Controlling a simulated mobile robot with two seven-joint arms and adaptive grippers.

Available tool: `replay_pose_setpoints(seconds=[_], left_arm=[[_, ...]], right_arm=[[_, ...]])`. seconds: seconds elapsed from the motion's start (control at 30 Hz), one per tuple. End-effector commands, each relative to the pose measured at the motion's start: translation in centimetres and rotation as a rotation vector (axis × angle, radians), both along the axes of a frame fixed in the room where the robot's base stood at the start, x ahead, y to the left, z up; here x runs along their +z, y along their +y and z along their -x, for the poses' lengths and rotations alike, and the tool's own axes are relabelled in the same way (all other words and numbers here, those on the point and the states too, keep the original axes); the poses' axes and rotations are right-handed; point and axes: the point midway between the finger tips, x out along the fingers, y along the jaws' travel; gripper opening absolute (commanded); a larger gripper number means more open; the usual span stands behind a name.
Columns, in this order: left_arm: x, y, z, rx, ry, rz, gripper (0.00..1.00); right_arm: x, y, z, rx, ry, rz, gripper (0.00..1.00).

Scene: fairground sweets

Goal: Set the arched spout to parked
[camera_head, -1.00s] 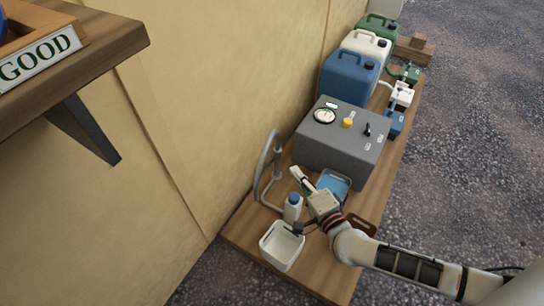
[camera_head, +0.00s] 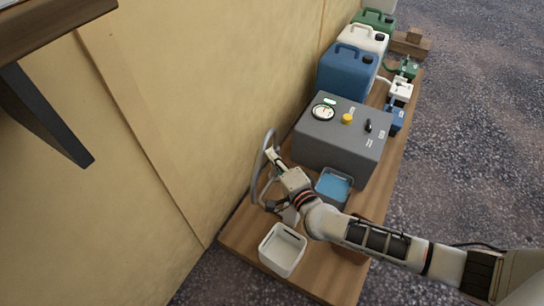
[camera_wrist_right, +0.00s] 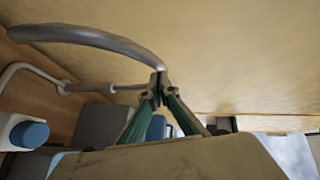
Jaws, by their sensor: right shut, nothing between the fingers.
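The arched spout (camera_head: 257,178) is a grey curved pipe standing near the wall at the left edge of the wooden board. It also shows in the right wrist view (camera_wrist_right: 95,38), arching across the upper left. My right gripper (camera_head: 271,154) is at the spout and partly covers it. In the right wrist view its fingertips (camera_wrist_right: 159,80) meet, shut and empty, right by the end of the arch. I cannot tell whether they touch it. The spout's lower part is partly hidden by the gripper in the head view. My left gripper is not in view.
A white bin (camera_head: 283,250) stands at the board's near end. A blue tray (camera_head: 333,187) sits before the grey machine (camera_head: 340,145). A bottle with a blue cap (camera_wrist_right: 30,133) shows in the wrist view. Blue, white and green canisters (camera_head: 347,75) stand behind. The wall (camera_head: 190,130) is close.

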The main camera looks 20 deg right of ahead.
Motion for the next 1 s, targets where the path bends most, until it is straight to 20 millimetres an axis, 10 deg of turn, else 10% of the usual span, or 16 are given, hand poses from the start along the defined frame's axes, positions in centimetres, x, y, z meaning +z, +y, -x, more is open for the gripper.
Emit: replay_pose_setpoints(seconds=[1.0], left_arm=[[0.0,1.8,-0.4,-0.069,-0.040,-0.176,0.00]], right_arm=[[0.0,4.1,-2.7,-0.127,-0.001,0.000,0.00]])
